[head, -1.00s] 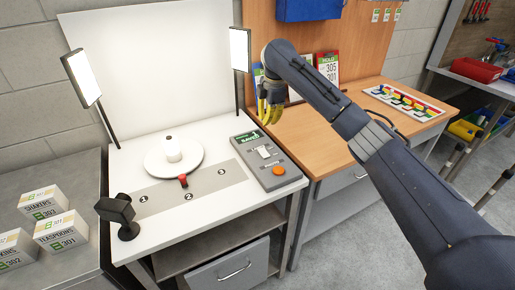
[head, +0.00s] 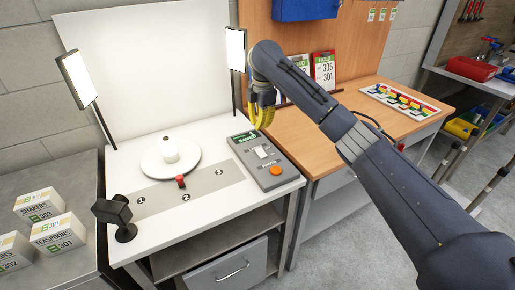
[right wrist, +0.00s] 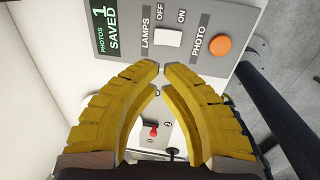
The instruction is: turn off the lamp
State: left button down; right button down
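Two flat lamp panels stand on black posts at the table's back, the left lamp (head: 77,78) and the right lamp (head: 236,49); both faces glow white. A grey control box (head: 266,163) carries a white lamp switch (head: 262,152), also visible in the right wrist view (right wrist: 168,38) beside the words LAMPS, OFF and ON. I cannot tell which way it is tipped. My right gripper (head: 262,112) hangs above the box's back end. In the right wrist view its yellow fingertips (right wrist: 161,70) almost meet, with nothing between them, near the switch. My left gripper is not in view.
An orange PHOTO button (head: 275,171) sits on the same box, close to the switch. A white turntable (head: 171,158), a red slider knob (head: 181,181) and a black camera-like device (head: 114,213) are on the table. The right lamp's post stands close to my right gripper.

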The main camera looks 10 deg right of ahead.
aim_at(257, 150)
jog(key=f, duration=0.4)
jog(key=w+f, duration=0.1)
jog(key=f, duration=0.7)
jog(key=shift+w+a, duration=0.15)
jog(key=shift+a, duration=0.1)
